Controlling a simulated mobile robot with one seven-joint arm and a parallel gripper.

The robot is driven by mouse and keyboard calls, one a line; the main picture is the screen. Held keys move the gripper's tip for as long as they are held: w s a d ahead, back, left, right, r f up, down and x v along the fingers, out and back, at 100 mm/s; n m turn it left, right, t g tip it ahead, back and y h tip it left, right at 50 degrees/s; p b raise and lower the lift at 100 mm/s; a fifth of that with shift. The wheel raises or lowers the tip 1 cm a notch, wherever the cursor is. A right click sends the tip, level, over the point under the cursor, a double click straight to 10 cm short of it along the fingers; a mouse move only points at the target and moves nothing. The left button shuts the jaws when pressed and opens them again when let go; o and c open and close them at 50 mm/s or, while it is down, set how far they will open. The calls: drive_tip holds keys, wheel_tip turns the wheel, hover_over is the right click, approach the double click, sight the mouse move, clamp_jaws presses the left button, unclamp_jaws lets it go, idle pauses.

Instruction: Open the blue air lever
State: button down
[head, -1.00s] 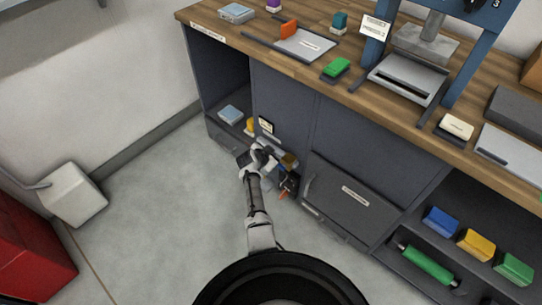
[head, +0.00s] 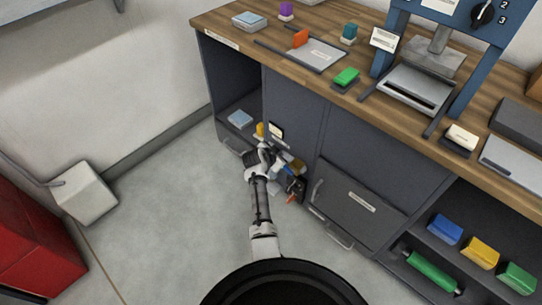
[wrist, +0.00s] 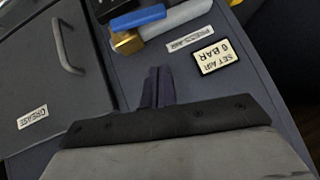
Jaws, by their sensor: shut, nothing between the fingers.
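The blue air lever (wrist: 138,18) shows at the top of the wrist view, lying along a grey pipe (wrist: 188,17) beside a brass fitting (wrist: 127,42). My gripper (wrist: 157,72) is shut and empty, with its fingertips on the picture's near side of the brass fitting, apart from the lever. A label reading PRESS AIR (wrist: 190,40) and a sign reading SET AIR 6 BAR (wrist: 217,57) are beside the pipe. In the head view my gripper (head: 268,152) is low at the cabinet front and partly hides the valve; the brass part (head: 297,167) shows to its right.
A GREASE drawer front (wrist: 45,85) with a bar handle (wrist: 68,47) is left of my fingers in the wrist view. The wooden bench top (head: 375,100) overhangs the cabinet. The floor (head: 180,215) left of my arm is clear.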

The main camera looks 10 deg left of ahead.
drive_tip(key=v, duration=0.6)
idle(0.4)
